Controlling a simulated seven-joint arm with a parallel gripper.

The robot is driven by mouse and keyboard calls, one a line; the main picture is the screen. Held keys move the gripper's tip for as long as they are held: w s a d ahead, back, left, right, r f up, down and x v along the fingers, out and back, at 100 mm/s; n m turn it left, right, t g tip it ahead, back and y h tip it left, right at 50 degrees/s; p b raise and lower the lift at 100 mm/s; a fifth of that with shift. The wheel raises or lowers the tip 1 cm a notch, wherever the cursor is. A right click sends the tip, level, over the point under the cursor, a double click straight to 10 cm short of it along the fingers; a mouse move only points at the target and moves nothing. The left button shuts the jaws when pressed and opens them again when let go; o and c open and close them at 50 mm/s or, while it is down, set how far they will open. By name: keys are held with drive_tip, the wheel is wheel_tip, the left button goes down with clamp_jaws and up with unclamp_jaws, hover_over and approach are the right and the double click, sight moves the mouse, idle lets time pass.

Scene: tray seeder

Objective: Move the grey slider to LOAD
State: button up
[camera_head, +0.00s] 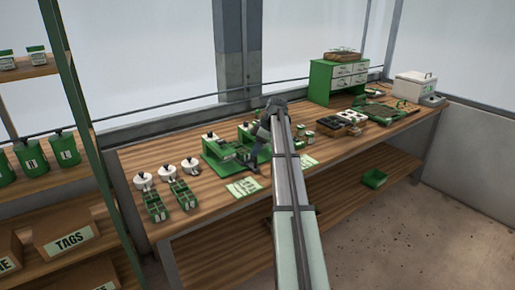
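A green machine that looks like the tray seeder (222,148) stands on the wooden bench (178,234), just left of my arm. A second green part (245,134) stands at its right. The grey slider and any LOAD mark are too small to make out, or hidden. My arm reaches from the bottom of the view over the bench and bends down at its far end. My gripper (258,150) is a small dark shape low beside the machine's right side. Its fingers cannot be made out, and I cannot tell whether it touches anything.
White-topped pots (143,181) and green cell trays (156,207) stand at the left. A printed card (243,187) lies in front of the machine. A green drawer cabinet (336,82), dark trays (351,117) and a white box (414,87) stand to the right. Shelves (75,236) fill the left.

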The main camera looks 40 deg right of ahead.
drive_tip(key=shift+o, duration=0.3)
drive_tip(key=shift+r, duration=0.1)
drive_tip(key=v, duration=1.3)
drive_tip(key=shift+r, duration=0.3)
drive_tip(key=shift+s+d, duration=0.1)
drive_tip(key=shift+d, duration=0.05)
